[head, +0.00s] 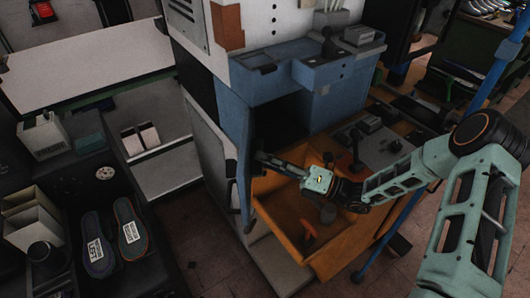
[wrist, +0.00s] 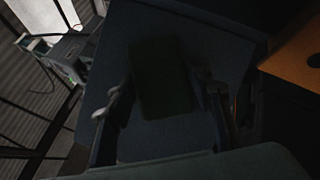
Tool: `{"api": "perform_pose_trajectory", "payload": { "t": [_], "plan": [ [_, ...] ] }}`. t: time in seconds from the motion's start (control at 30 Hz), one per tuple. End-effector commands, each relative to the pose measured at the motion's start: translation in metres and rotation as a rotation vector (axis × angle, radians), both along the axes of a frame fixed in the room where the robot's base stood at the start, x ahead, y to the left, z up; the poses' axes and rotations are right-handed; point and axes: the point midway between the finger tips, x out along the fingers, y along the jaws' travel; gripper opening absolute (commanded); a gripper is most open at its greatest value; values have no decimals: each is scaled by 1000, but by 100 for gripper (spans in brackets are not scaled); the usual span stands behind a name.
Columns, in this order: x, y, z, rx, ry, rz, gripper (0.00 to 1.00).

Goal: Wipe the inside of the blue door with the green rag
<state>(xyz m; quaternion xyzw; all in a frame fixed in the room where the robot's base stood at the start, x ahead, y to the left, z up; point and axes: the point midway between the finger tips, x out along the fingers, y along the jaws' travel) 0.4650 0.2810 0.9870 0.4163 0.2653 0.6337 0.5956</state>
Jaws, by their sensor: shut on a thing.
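The blue door (head: 245,178) stands open at the front of the blue machine and is seen nearly edge-on in the head view. Its inside face (wrist: 120,45) fills much of the wrist view. My gripper (head: 258,158) reaches in from the right, its tip close to the inside of the door. In the wrist view my gripper (wrist: 162,98) is shut on the dark green rag (wrist: 160,70), which lies flat against or just in front of the door face. The picture is too dark to tell contact. The rag cannot be made out in the head view.
An orange tray (head: 345,245) lies below my forearm, with a control panel (head: 375,145) behind it. The blue machine's dark opening (head: 280,120) is beside the door. A black bench (head: 105,215) with two insoles (head: 98,245) stands at left.

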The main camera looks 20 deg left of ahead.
Motion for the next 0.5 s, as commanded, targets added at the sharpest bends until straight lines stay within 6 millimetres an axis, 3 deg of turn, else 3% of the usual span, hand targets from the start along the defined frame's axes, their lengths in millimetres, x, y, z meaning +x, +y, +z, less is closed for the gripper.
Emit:
{"api": "perform_pose_trajectory", "payload": {
  "t": [0.5],
  "plan": [
    [-34,-8,1,0,2,0,24]
  ]
}}
